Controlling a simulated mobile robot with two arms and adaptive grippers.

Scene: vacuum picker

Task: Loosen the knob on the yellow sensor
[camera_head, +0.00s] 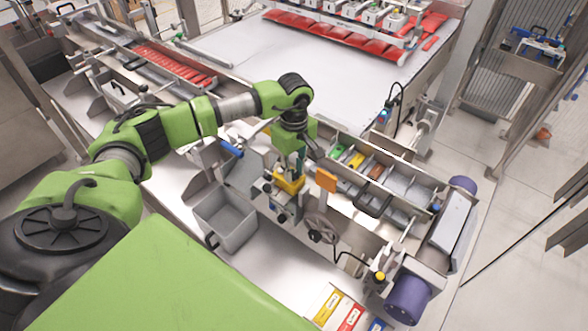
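A yellow block (289,183), which looks like the yellow sensor, sits on a metal bracket in the middle of the machine. Its knob is too small or too hidden to make out. My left arm reaches in from the left, and my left gripper (291,167) points down right over the yellow block. The fingers are small and partly merge with the block, so I cannot tell whether they touch it or how far apart they are. My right gripper is not in view.
A grey open bin (225,222) stands left of the bracket. A handwheel (320,228) and an orange plate (326,180) are close on the right. A conveyor with small coloured packs (356,160) runs beyond. A yellow-topped device (380,277) stands at the lower right.

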